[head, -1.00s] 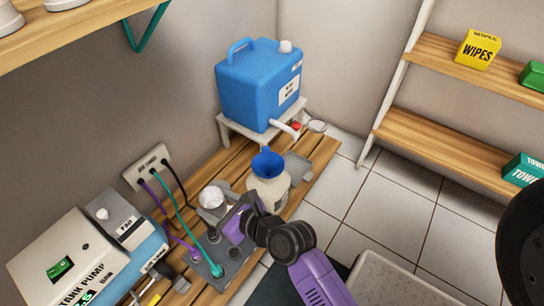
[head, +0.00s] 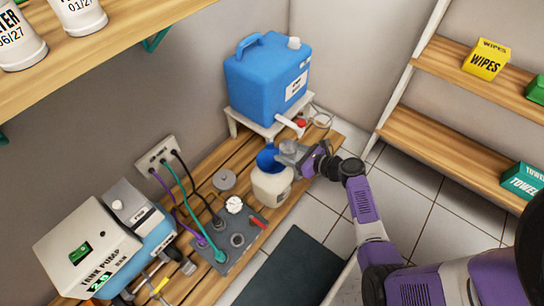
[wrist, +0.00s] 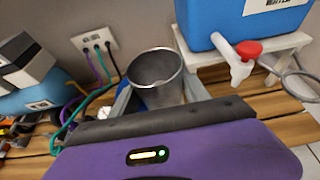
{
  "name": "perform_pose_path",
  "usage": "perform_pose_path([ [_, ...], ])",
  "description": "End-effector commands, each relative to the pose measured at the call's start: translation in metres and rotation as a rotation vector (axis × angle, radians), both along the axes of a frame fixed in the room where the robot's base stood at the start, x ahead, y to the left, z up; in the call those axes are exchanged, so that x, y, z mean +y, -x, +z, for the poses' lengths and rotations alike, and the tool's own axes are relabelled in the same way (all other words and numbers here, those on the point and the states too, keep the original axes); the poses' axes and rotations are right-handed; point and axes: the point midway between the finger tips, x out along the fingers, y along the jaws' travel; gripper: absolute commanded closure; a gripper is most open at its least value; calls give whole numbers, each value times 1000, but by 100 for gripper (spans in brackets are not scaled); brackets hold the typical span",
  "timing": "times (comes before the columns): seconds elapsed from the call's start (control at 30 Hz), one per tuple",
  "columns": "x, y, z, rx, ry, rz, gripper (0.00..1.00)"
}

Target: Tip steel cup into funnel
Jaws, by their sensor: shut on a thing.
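My gripper (head: 301,152) is shut on the steel cup (head: 288,155), at the right edge of the blue funnel (head: 267,158). The cup also shows in the wrist view (wrist: 156,78), between the fingers with its open mouth facing up. It looks roughly upright there; I see grey inner walls, and its contents are unclear. The funnel sits in the mouth of a cream bottle (head: 271,186) on the slatted wooden bench. The cup is close to the funnel's rim; I cannot tell whether they touch. In the wrist view the funnel is mostly hidden behind the cup.
A blue water container (head: 266,85) with a red-topped tap (head: 299,124) stands on a white stand behind the funnel. A grey block (head: 222,250) with cables, a grey round lid (head: 224,180) and a pump box (head: 92,250) are on the left. A wooden shelf overhangs top left.

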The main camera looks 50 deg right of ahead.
Motion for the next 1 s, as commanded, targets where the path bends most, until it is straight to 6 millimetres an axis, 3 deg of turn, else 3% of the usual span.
perform_pose_path([
  [0.2, -47, -3, 20, -3, 0, 8, 90],
  [0.4, -74, -9, 39, -2, 1, 10, 90],
  [0.83, -83, -12, 45, 1, 1, 7, 90],
  [1.0, -80, -12, 35, 7, 22, 7, 90],
])
